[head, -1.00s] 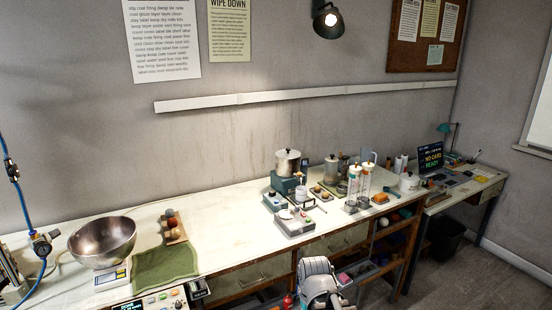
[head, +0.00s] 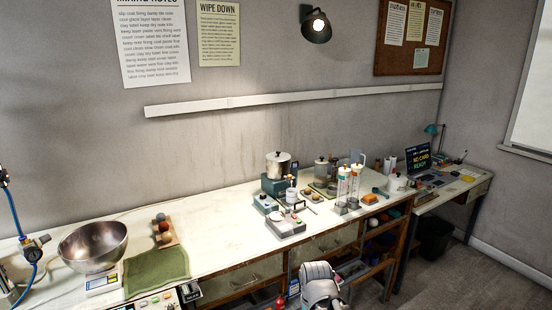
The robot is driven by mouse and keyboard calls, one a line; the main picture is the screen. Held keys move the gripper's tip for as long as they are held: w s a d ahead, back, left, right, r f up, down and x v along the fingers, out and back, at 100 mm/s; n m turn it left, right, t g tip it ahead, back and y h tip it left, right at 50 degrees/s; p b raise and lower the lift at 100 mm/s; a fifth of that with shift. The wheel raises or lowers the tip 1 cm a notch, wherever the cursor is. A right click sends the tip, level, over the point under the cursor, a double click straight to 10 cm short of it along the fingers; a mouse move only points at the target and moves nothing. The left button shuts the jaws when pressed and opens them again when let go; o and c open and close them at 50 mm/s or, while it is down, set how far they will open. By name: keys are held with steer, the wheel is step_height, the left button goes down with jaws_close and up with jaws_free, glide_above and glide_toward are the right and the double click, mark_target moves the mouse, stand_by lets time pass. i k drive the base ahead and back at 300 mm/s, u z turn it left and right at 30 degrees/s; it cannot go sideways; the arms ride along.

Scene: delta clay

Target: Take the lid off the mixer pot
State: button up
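A metal pot with a dark-knobbed lid (head: 278,156) sits on a teal-grey mixer base (head: 278,185) near the back of the bench, and I take it to be the mixer pot (head: 278,168). The lid appears to be on the pot. A white-grey rounded part of my arm shows at the bottom of the head view, in front of the bench. The fingers of my gripper cannot be made out. The arm is well below and apart from the pot.
Small devices (head: 286,224) stand in front of the mixer. Clear cylinders (head: 348,186), a canister (head: 321,172) and a white lidded pot (head: 397,182) stand to its right. A steel bowl (head: 92,246) and green cloth (head: 157,268) lie left.

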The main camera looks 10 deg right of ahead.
mark_target(277, 156)
steer(key=z, duration=0.05)
steer(key=i, duration=0.9)
